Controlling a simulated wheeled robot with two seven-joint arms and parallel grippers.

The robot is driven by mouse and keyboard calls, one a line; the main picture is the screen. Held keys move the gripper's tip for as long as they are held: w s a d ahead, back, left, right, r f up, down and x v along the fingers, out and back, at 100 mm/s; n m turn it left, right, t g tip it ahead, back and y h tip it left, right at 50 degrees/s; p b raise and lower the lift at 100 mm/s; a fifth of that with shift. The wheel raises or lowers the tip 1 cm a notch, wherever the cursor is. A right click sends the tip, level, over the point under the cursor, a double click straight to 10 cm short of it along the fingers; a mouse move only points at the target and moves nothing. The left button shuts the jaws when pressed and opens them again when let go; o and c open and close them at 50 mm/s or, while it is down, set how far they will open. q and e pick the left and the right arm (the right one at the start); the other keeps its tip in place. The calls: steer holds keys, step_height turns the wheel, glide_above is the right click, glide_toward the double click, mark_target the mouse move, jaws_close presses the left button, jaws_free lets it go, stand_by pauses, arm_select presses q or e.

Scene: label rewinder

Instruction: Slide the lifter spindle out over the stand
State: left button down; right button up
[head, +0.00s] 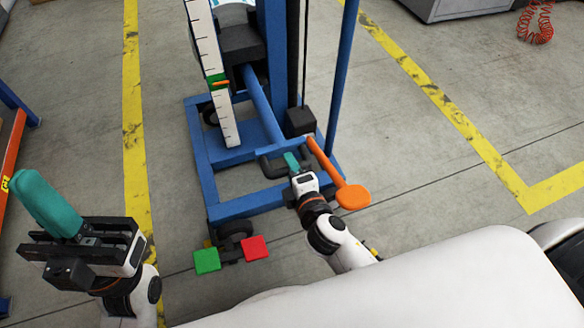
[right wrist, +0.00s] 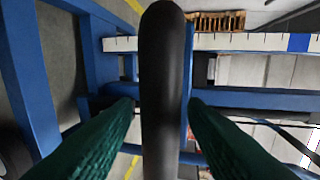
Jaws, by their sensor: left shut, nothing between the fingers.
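The blue lifter (head: 205,165) stands on the floor, with a black carriage block (head: 240,42) on its mast. I cannot make out the spindle for sure; the upper part is cut off by the picture edge. A black bent handle (head: 268,165) sits at the lifter's near side. My right gripper (head: 291,160) is at this handle. In the right wrist view the black handle bar (right wrist: 163,90) runs between the two teal fingers; whether they press on it is unclear. My left gripper (head: 38,190) is shut and empty at the far left, away from the lifter.
An orange paddle lever (head: 352,196) is just right of my right gripper. A green pedal (head: 206,261) and a red pedal (head: 255,248) are at the lifter's near foot. A white scale (head: 212,75) stands upright.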

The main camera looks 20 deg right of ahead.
steer(key=shift+c, duration=0.6)
jaws_close()
steer(key=p, duration=0.2)
glide_toward(262, 99)
steer(key=s+f, duration=0.3)
steer(key=shift+s+d+f, duration=0.1)
steer(key=shift+s+f, duration=0.2)
steer(key=b+x, duration=0.1)
steer(key=x, duration=0.3)
steer(key=r+b+x, duration=0.1)
steer(key=x, duration=0.4)
steer(key=r+x, duration=0.1)
steer(key=x, duration=0.3)
steer(key=shift+w+r+b, duration=0.1)
steer(key=shift+w+b, duration=0.3)
steer(key=shift+w, duration=0.65)
steer(key=shift+r, duration=0.25)
